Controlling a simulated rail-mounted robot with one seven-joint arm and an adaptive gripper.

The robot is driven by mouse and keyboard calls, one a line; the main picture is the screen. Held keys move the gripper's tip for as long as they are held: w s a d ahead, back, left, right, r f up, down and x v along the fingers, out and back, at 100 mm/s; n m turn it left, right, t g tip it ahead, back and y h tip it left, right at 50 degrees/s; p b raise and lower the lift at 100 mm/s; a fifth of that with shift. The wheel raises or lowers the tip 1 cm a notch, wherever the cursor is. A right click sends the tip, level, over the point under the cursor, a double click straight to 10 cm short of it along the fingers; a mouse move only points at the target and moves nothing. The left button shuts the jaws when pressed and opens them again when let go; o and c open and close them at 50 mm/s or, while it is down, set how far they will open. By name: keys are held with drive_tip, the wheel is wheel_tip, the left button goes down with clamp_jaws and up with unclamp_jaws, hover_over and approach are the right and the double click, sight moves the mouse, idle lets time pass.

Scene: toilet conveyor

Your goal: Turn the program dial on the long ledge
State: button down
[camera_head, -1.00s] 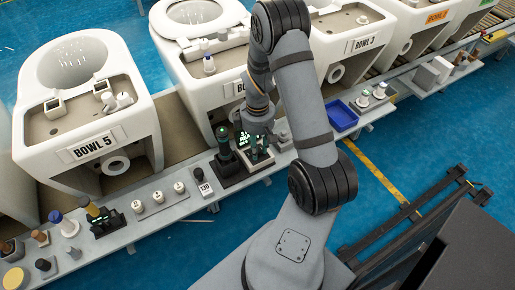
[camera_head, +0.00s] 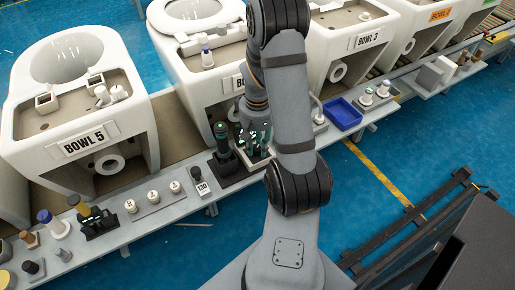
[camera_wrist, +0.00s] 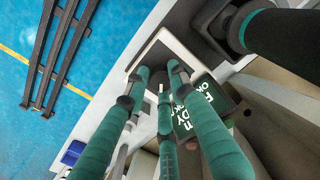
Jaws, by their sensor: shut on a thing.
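A small black knob (camera_head: 195,171) stands on the long ledge (camera_head: 150,223) behind a white label reading 130. It is the most dial-like thing I see. My gripper (camera_head: 257,148) is to its right, low over the ledge at the dark unit with a lit green display. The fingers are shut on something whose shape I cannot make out. The 130 knob is not between them.
White toilet bowls line the back. A blue tray (camera_head: 343,114) lies to the right.

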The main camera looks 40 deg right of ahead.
sight(257, 149)
drive_tip(key=shift+s+a+f+m, duration=0.15)
drive_tip(key=shift+s+m, duration=0.1)
drive_tip(key=shift+m, duration=0.45)
drive_tip(key=shift+b, duration=0.3)
drive_tip(key=c, duration=1.5)
unclamp_jaws()
drive_tip(key=shift+w, duration=0.1)
drive_tip(key=shift+w+r, duration=0.1)
drive_tip(key=shift+r, duration=0.2)
wheel_tip(257, 149, up, 12)
drive_tip(key=shift+f, duration=0.15)
